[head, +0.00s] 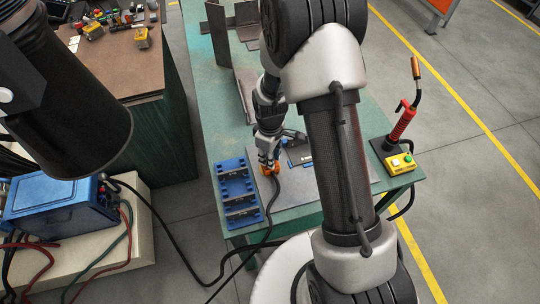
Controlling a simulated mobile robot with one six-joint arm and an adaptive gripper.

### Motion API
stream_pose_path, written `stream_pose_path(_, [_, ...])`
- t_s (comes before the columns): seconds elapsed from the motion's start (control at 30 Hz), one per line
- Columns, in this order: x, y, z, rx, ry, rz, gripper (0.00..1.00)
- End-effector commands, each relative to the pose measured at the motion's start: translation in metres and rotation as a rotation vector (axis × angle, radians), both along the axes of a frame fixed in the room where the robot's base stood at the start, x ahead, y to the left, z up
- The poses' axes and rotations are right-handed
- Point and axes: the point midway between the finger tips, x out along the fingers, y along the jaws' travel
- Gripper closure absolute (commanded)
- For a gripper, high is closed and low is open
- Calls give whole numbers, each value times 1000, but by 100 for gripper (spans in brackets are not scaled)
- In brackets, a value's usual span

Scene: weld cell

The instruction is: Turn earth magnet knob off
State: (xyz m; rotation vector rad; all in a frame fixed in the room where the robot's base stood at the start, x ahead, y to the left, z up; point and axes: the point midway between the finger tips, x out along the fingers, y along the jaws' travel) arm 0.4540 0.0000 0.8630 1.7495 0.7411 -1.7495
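A small orange thing (270,170), which looks like the earth magnet, sits on the grey plate on the green table. A dark cable runs from it down towards the floor. My gripper (268,158) points down right over it, touching it or very close. The magnet's knob is hidden by the gripper or too small to make out. Whether the fingers are open or closed on it cannot be told.
A blue tray (238,187) stands left of the magnet, close by. A red torch (403,123) and a yellow button box (399,163) are at the right table edge. Steel angle pieces (241,85) stand farther back. A blue machine (62,205) is at left.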

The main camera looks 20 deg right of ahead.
Motion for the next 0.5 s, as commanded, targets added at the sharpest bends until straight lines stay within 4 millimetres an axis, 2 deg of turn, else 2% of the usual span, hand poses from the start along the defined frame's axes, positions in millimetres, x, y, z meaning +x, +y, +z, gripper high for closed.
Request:
stream_pose_path(0.03, [0,0,0,0,0,0,77])
stream_pose_path(0.33, [0,0,0,0,0,0,57])
stream_pose_path(0.5, [0,0,0,0,0,-1,56])
